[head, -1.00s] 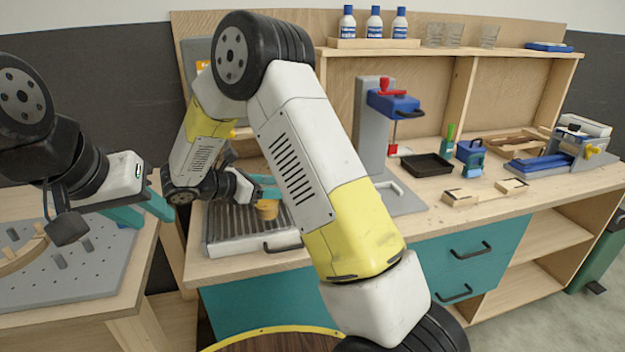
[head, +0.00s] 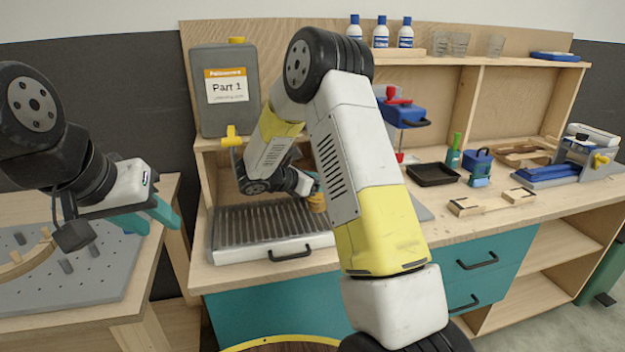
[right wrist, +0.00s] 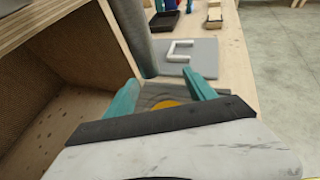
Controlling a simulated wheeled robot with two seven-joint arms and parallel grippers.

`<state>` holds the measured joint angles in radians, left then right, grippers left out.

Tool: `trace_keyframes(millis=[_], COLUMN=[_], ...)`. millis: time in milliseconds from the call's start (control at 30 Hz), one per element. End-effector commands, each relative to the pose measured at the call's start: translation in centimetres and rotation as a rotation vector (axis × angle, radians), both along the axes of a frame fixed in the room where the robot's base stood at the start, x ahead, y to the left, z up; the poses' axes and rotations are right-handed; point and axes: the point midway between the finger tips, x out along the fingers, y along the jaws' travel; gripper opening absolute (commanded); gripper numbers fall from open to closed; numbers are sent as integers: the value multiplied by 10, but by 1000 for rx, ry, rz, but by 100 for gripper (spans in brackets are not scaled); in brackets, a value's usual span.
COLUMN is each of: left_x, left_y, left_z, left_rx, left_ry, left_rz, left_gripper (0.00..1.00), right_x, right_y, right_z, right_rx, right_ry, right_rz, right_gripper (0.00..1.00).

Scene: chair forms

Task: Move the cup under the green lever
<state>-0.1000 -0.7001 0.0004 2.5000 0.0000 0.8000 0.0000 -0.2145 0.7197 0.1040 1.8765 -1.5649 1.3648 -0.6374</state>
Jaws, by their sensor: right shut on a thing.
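The cup (head: 317,203) is small and orange-brown, near the right end of the ribbed drip tray (head: 262,250). My right gripper (right wrist: 163,92) is shut on it; in the right wrist view the cup (right wrist: 168,103) shows only partly between the teal fingers. My right forearm hides part of this area in the head view, and I cannot tell how high the cup is. A green upright piece (head: 455,143) stands on the bench at the right; I cannot tell whether it is the green lever. My left gripper (head: 150,216) is open and empty at the left, over the side table's edge.
A grey canister (head: 222,105) labelled Part 1, with a yellow tap (head: 231,138), stands behind the tray. A blue-and-red press (head: 402,112) is partly behind my right arm. A black tray (head: 432,174) and a wooden holder (head: 490,202) lie farther right.

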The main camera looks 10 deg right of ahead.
Motion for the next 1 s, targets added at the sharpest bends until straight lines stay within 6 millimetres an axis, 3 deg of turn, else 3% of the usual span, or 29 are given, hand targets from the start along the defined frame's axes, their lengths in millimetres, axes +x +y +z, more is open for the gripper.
trace_keyframes(millis=[333, 367, 467, 833, 1000], left_x=[0, 0, 0, 0, 0], left_y=[0, 0, 0, 0, 0], left_z=[0, 0, 0, 0, 0], left_rx=[0, 0, 0, 0, 0], left_ry=[0, 0, 0, 0, 0], left_rz=[0, 0, 0, 0, 0], left_gripper=[36, 36, 36, 36, 36], right_x=[0, 0, 0, 0, -8], right_y=[0, 0, 0, 0, 22], right_z=[-3, -3, -3, 1, 10], right_rx=[-1, 1, 1, 1, 1], right_ry=[-3, -4, -4, -4, -6], right_rz=[-1, -1, -2, -2, 3], right_gripper=[41, 68, 86, 86, 86])
